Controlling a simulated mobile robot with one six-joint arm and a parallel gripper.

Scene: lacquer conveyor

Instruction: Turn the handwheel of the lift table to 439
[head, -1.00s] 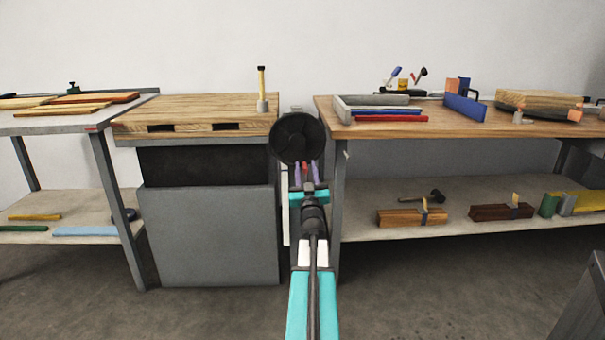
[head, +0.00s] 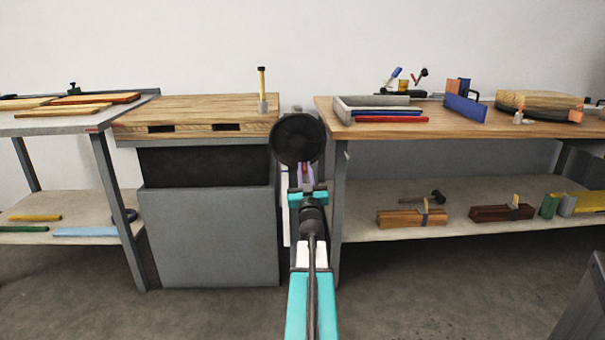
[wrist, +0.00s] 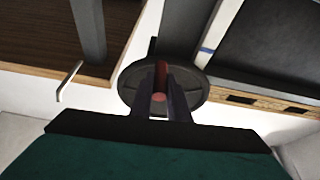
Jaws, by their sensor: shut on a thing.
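The lift table stands at centre left, with a wooden top (head: 190,110) and a grey lower body (head: 210,240). Its dark round handwheel (head: 298,137) is at the table's right side, facing me. My gripper (head: 307,175) is in front of the wheel's lower part. In the wrist view my gripper (wrist: 158,85) is shut on the wheel's red handle (wrist: 161,72), with the handwheel (wrist: 195,97) behind it. I cannot read any number or scale.
A workbench (head: 420,131) with tools and blocks stands close on the right, and its leg (head: 337,220) is near my arm. Another bench (head: 60,124) with boards stands at the left. The floor in front (head: 440,290) is mostly clear.

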